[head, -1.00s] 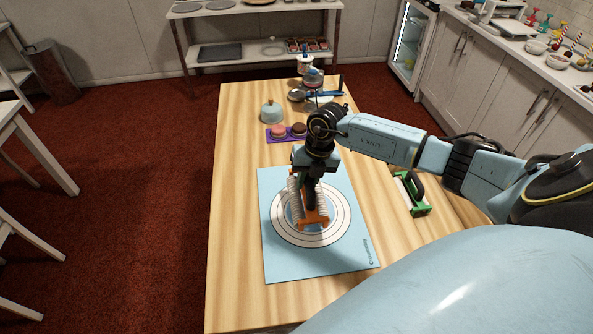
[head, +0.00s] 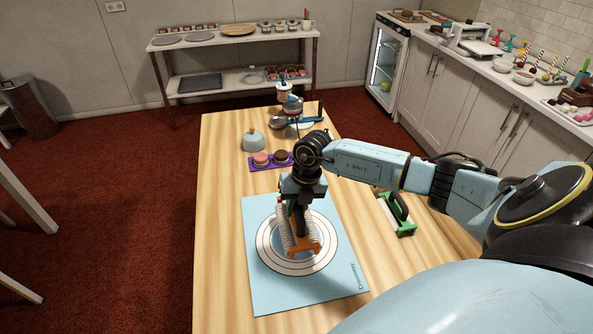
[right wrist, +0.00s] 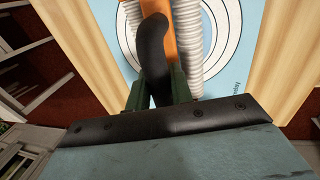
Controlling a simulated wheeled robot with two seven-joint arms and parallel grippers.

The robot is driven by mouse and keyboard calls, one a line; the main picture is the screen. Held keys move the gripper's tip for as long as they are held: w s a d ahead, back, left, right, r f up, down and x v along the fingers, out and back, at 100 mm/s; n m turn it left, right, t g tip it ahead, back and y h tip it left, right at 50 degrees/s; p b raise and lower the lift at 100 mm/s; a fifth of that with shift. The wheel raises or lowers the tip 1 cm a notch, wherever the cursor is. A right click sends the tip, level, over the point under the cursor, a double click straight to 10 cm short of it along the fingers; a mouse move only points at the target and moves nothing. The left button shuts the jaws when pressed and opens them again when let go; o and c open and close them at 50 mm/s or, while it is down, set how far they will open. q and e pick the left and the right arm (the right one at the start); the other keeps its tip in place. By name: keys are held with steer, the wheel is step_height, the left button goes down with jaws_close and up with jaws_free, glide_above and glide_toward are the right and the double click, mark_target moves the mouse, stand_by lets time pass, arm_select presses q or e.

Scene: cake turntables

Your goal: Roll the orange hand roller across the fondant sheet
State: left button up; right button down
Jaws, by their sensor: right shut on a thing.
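The orange hand roller (head: 305,248) has a dark handle and pale ribbed rollers on both sides. It is over the printed rings of a light-blue rectangular sheet (head: 262,296) on the wooden table. I cannot make out a separate fondant sheet from this blue sheet. My right gripper (head: 300,203) is above the roller and shut on its handle. In the right wrist view, the gripper's fingers (right wrist: 158,88) are on both sides of the black handle (right wrist: 152,45). Whether the rollers press on the sheet is hard to tell. My left gripper is not in view.
A green tool with a black handle (head: 398,214) lies on the table right of the sheet. Behind are a purple tray (head: 269,166) with round cakes, a pale blue domed pot (head: 253,141) and a decorated stand (head: 291,105). The table's left strip is clear.

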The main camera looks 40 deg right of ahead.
steer(key=shift+f, duration=0.1)
steer(key=shift+f+b, duration=1.4)
steer(key=shift+f, duration=0.4)
steer(key=shift+s+d+f, duration=0.1)
steer(key=shift+s+d+f, duration=0.1)
steer(key=shift+d, duration=0.05)
steer(key=shift+s+d+f, duration=0.1)
steer(key=shift+s+d, duration=0.25)
steer(key=shift+d, duration=0.1)
stand_by(0.5)
